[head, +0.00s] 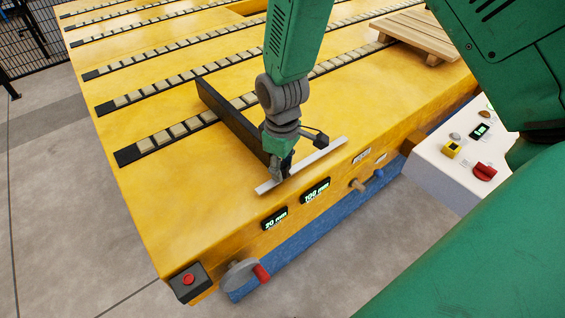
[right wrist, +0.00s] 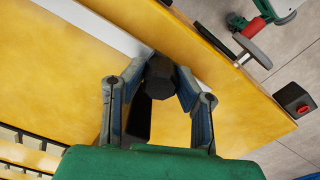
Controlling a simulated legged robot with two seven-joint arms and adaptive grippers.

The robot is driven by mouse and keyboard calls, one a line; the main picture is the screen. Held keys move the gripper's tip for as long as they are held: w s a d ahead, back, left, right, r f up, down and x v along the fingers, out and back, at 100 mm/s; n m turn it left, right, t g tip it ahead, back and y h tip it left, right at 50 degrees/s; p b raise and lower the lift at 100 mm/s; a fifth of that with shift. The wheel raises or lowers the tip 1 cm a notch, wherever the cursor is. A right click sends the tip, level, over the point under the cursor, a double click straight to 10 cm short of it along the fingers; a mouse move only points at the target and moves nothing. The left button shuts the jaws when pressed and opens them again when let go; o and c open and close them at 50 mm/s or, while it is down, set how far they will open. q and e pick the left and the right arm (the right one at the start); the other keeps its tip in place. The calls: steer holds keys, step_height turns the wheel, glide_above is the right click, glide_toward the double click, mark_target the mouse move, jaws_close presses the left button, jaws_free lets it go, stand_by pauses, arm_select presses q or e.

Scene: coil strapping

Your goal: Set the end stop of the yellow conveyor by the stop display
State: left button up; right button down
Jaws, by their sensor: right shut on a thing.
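The yellow conveyor (head: 165,215) fills the middle of the head view. Its end stop, a long dark bar (head: 228,112), lies across the bed. My right gripper (head: 281,168) is at the bar's near end, by a pale strip (head: 324,155) along the conveyor edge. In the right wrist view its fingers (right wrist: 160,85) are shut around a dark faceted knob (right wrist: 160,68). Two lit displays are on the front face: the left display (head: 275,218) seems to read 20 mm, the right display (head: 315,191) about 100 mm, last digits unsure. Their labels are too small to read. My left gripper is not seen.
A grey handwheel with a red grip (head: 240,273) and a red-button box (head: 188,281) sit at the near corner. A white control panel (head: 440,173) stands at right. A wooden pallet (head: 420,38) rests on the far bed. Bed room left of the bar is clear.

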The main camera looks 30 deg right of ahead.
steer(key=c, duration=1.3)
jaws_free()
steer(key=shift+o, duration=0.2)
step_height(320, 180, up, 12)
